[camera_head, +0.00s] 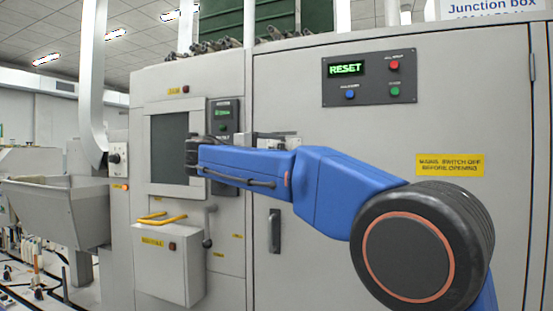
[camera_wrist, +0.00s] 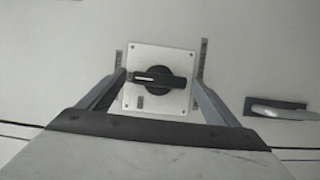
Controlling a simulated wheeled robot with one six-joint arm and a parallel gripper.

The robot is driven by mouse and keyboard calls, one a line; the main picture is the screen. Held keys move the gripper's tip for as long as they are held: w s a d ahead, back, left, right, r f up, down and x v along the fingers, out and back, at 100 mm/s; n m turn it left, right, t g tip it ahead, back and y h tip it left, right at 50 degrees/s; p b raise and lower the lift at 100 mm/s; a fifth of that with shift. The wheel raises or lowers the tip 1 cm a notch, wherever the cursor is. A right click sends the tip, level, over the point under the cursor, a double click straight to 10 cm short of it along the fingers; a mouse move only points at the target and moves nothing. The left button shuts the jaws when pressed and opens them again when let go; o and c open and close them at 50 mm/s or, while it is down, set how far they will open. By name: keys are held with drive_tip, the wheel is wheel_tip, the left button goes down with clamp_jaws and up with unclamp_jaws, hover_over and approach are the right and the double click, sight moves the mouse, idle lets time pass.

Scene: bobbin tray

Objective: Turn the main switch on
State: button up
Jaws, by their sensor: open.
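The main switch (camera_wrist: 158,79) is a black rotary handle on a pale square plate in the wrist view. Its bar lies across the picture, with a white mark at the left part. My gripper (camera_wrist: 160,62) is open, with one finger on each side of the plate. The fingers stand apart from the handle, and nothing is held. How far the tips are from the panel I cannot tell. In the head view my blue arm hides most of the switch and the gripper.
A dark door handle (camera_head: 274,231) is below my arm; it also shows in the wrist view (camera_wrist: 277,108). A control panel (camera_head: 369,97) with a green RESET display is above. A grey box (camera_head: 168,263) with yellow handles and a lever (camera_head: 208,228) stand out at the left.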

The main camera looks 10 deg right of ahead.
drive_tip(key=v, duration=1.7)
drive_tip(key=shift+a, duration=0.15)
drive_tip(key=shift+w, duration=0.1)
drive_tip(key=s+d+f+g+y, duration=0.25)
drive_tip(key=s+d+f, duration=0.25)
drive_tip(key=d+f, duration=0.55)
drive_tip(key=s+d+f+g+y, duration=0.2)
drive_tip(key=s+d+f+y, duration=0.3)
drive_tip(key=d+f, duration=0.55)
drive_tip(key=s+d+f+m+y, duration=0.1)
drive_tip(key=s+f+m+y, duration=0.5)
drive_tip(key=s+f, duration=1.8)
wheel_tip(320, 180, down, 3)
drive_tip(key=shift+s+d+r+y, duration=0.15)
drive_tip(key=shift+s+y, duration=0.25)
drive_tip(key=shift+y, duration=0.45)
drive_tip(key=shift+d, duration=0.1)
